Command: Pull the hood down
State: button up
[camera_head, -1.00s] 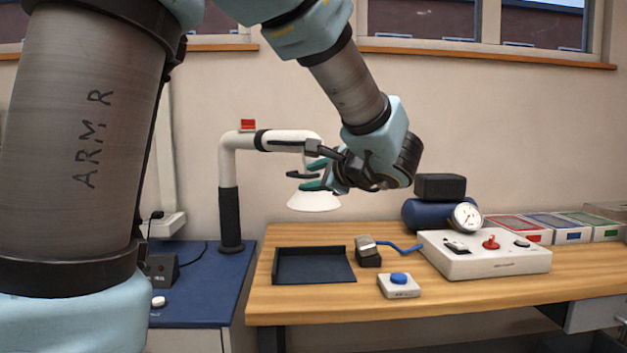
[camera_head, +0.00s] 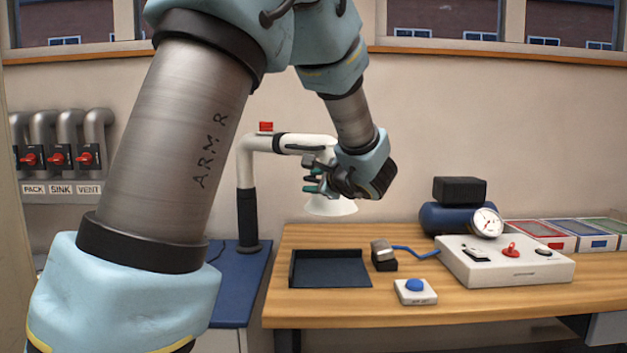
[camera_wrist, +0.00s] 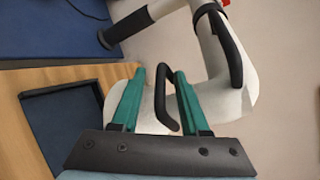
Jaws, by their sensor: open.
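The white fume hood (camera_head: 330,208) hangs from a jointed white arm (camera_head: 300,141) above the back of the wooden table; in the wrist view its white body (camera_wrist: 225,98) lies beyond my fingers. A black loop handle (camera_wrist: 160,104) on the hood shows between my two green fingers. My gripper (camera_head: 311,181) is beside the hood; in the wrist view my gripper (camera_wrist: 159,75) is open, one finger on each side of the handle. Whether either finger touches the handle I cannot tell. My wrist partly hides the hood in the head view.
Below the hood, a dark open tray (camera_head: 331,270) lies on the wooden table (camera_head: 440,305). Red valves (camera_head: 58,158) are on the left wall.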

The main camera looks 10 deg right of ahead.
grip_shut()
dwell(0.3)
jog(key=shift+a, duration=0.1)
dwell(1.0)
